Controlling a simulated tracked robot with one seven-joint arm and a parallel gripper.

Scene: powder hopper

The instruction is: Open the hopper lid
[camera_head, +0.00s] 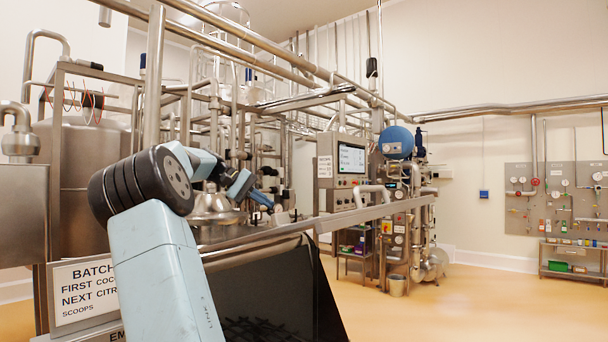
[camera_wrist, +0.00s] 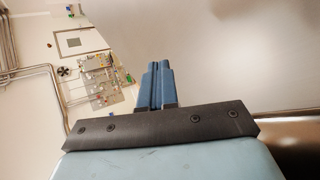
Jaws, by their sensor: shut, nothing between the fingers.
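The hopper lid (camera_head: 350,216) shows in the head view as a long, thin steel plate seen nearly edge-on, slanting up to the right. Below it is the dark hopper (camera_head: 275,285), with a grid-like surface low inside. My arm crosses in front and hides the left part of both. My gripper (camera_head: 277,208) is just above and behind the lid's edge; whether it touches is unclear. In the wrist view its blue fingers (camera_wrist: 158,82) are together and empty, in front of a broad pale-grey surface (camera_wrist: 225,55), probably the lid.
A batch sign (camera_head: 85,292) stands at the left beside my arm. Behind the lid are pipework, a steel dome (camera_head: 213,207) and a control cabinet with a screen (camera_head: 351,158). The floor (camera_head: 470,305) at the right is clear up to a wall panel with gauges (camera_head: 555,195).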

